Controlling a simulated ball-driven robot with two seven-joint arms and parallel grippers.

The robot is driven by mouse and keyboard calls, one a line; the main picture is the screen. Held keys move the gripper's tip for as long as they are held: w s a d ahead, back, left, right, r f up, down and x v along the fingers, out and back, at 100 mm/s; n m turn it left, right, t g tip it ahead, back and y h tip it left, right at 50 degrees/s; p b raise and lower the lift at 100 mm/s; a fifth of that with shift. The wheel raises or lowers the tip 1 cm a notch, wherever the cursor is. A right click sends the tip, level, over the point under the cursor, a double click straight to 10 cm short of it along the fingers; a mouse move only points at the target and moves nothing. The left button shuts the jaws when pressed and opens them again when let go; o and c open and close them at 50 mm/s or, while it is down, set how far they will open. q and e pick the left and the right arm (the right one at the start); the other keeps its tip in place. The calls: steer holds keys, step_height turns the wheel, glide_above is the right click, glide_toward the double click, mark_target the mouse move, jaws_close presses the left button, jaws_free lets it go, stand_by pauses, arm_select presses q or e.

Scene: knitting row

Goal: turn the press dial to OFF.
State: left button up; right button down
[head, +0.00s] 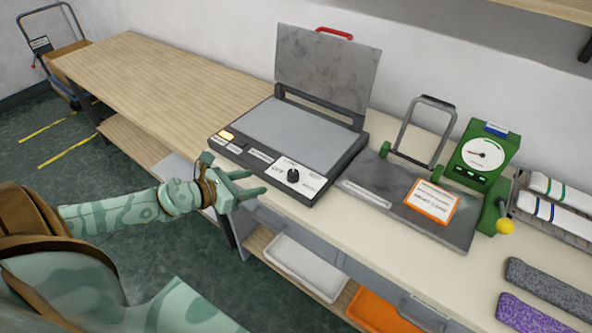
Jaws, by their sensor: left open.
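The press (222,150) stands on the bench with its grey lid (325,70) raised. Its black dial (293,176) sits on a white panel at the front right corner, with OFF lettered at the dial's left and other labels around it. The dial's exact pointer direction is too small to tell. My left gripper (258,183) is open and empty, just left of the dial and in front of the press's front edge. Its fingers point right, towards the dial, and look apart from it. My right gripper is not in view.
A dark plate with a metal handle (432,102), an orange-edged card (432,201) and a green gauge device (484,152) stand to the right. The bench (150,85) left of the press is clear. A shelf overhangs at top right.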

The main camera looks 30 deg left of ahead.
mark_target(291, 173)
arm_select(q)
steer(key=x, duration=1.5)
steer(key=shift+w+a+f+b, duration=0.1)
steer(key=shift+f+b, duration=0.05)
steer(key=shift+b, duration=0.2)
steer(key=c, duration=1)
